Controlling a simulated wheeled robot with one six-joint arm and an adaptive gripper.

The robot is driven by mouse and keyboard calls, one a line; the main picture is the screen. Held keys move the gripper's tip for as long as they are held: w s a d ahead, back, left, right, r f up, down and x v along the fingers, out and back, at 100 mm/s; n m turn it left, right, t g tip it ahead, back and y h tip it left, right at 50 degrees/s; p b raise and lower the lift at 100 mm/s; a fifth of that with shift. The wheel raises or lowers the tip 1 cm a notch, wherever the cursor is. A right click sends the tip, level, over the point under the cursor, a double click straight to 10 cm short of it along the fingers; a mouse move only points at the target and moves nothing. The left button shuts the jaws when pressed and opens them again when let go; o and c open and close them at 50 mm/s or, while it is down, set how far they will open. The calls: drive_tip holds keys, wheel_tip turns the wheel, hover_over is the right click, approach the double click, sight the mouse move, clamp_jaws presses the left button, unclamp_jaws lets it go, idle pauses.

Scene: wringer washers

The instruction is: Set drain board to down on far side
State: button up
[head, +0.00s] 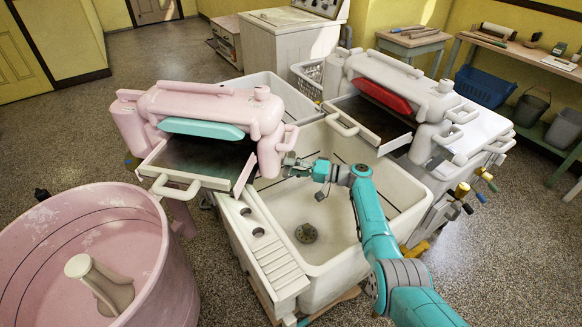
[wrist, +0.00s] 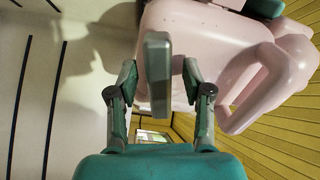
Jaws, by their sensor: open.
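A pink wringer (head: 215,108) with a teal bar on its front stands at the left in the head view. A dark drain board (head: 196,160) in a pale frame slopes out below it toward the near side, with a loop handle (head: 176,188) at its near edge. My gripper (head: 290,165) is beside the wringer's right end, over the white tub. In the wrist view my gripper (wrist: 158,68) is open, with a grey-green upright bar (wrist: 158,100) showing between its fingers. I cannot tell whether they touch it. The pink wringer body (wrist: 220,60) fills the upper right there.
A pink round washer tub (head: 85,245) stands at the near left. The white rinse tub (head: 345,225) lies below my arm. A second, white wringer (head: 385,80) with a red bar and its own dark board (head: 368,118) stands at the right. Open floor lies at the left back.

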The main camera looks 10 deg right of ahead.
drive_tip(key=shift+a, duration=0.1)
clamp_jaws()
idle(0.4)
drive_tip(key=m, duration=0.3)
drive_tip(key=shift+r, duration=0.15)
drive_tip(key=shift+m, duration=1.4)
unclamp_jaws()
